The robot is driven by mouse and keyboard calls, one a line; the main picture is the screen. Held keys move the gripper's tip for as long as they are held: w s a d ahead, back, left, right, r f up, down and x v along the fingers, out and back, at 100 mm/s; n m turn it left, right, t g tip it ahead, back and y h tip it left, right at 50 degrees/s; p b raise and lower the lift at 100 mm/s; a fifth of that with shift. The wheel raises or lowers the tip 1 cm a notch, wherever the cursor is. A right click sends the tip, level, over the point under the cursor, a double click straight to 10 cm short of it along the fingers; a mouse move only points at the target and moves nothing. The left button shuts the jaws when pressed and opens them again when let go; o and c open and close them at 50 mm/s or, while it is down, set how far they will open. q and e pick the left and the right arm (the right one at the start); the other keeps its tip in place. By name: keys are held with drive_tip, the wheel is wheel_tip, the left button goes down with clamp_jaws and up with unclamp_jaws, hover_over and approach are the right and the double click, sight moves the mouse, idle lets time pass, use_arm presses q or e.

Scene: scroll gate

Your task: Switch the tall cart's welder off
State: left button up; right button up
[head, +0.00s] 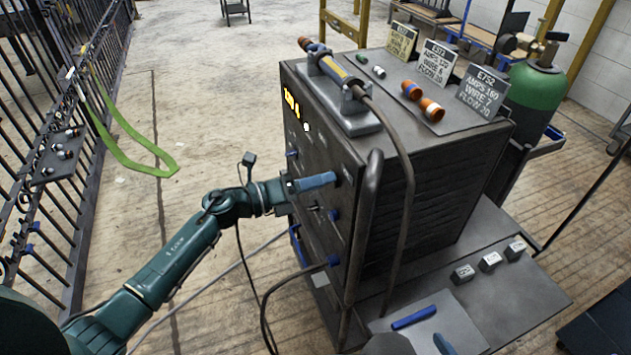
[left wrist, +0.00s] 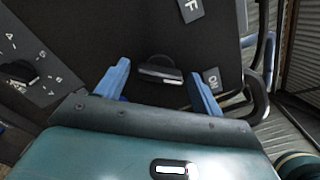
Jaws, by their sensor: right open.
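The welder (head: 430,170) is a tall dark box on a cart, with yellow lit signs on its front panel. My left gripper (head: 318,181) is at that panel. In the left wrist view, its blue fingers (left wrist: 158,88) are spread, one on each side of a black switch knob (left wrist: 160,70), with gaps visible. I cannot tell which label the knob points to. My right gripper (head: 428,331) is open at the bottom, over the cart's lower shelf, partly cut off.
A torch (head: 335,70) lies on the welder top with setting cards (head: 438,62) and orange-brown parts (head: 421,100). Its hose and a bent rail (head: 368,200) pass the near corner. A green cylinder (head: 537,85) stands behind.

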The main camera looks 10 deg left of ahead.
use_arm(q)
drive_tip(key=c, duration=0.8)
use_arm(e)
drive_tip(key=shift+r, duration=0.15)
use_arm(q)
drive_tip(key=shift+f+n+p, duration=0.1)
drive_tip(key=shift+n+p, duration=3.95)
drive_tip(key=shift+n, duration=3.85)
use_arm(e)
drive_tip(key=shift+s+d+r+g+h, duration=0.2)
drive_tip(key=shift+d+r+g+h, duration=0.1)
drive_tip(key=shift+d+r, duration=0.3)
drive_tip(key=shift+s+d+r+g+h, duration=0.2)
drive_tip(key=shift+d+r+h, duration=0.15)
drive_tip(key=shift+r, duration=0.4)
drive_tip(key=shift+w+d, duration=0.1)
use_arm(q)
drive_tip(key=o, duration=1)
drive_tip(key=shift+c, duration=0.2)
use_arm(e)
drive_tip(key=shift+r, duration=0.1)
